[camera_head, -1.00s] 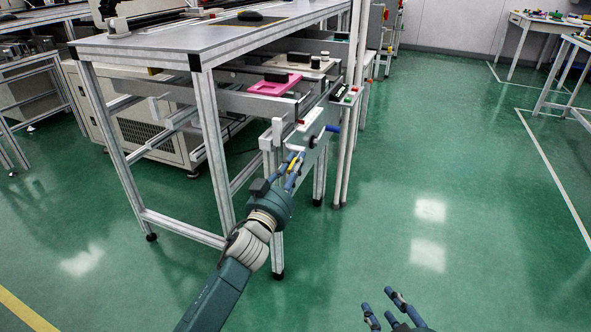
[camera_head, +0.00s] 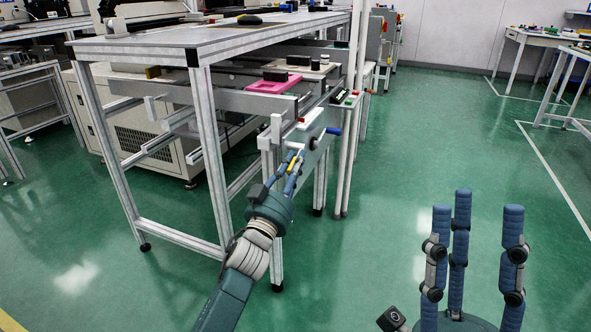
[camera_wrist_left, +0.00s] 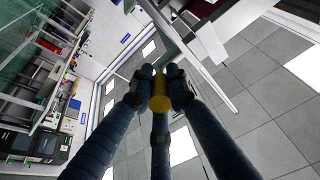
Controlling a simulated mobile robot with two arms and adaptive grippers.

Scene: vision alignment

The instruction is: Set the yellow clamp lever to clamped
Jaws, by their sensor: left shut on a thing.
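The yellow clamp lever shows as a small yellow piece (camera_head: 292,163) at the end of my left arm, beside the metal frame under the workbench. In the left wrist view its rounded yellow end (camera_wrist_left: 159,104) sits between my fingers. My left gripper (camera_head: 296,160) is shut on it; the fingers also close around it in the wrist view (camera_wrist_left: 158,84). The fingers hide much of the lever, and its angle is hard to tell. My right gripper (camera_head: 478,215) is open and empty at the lower right, its fingers upright and apart.
A metal-framed workbench (camera_head: 140,48) stands at the left. A blue-handled part (camera_head: 333,131) and a pink tray (camera_head: 272,86) are close to the lever. White vertical posts (camera_head: 352,130) stand just right of it. The green floor (camera_head: 430,150) on the right is clear.

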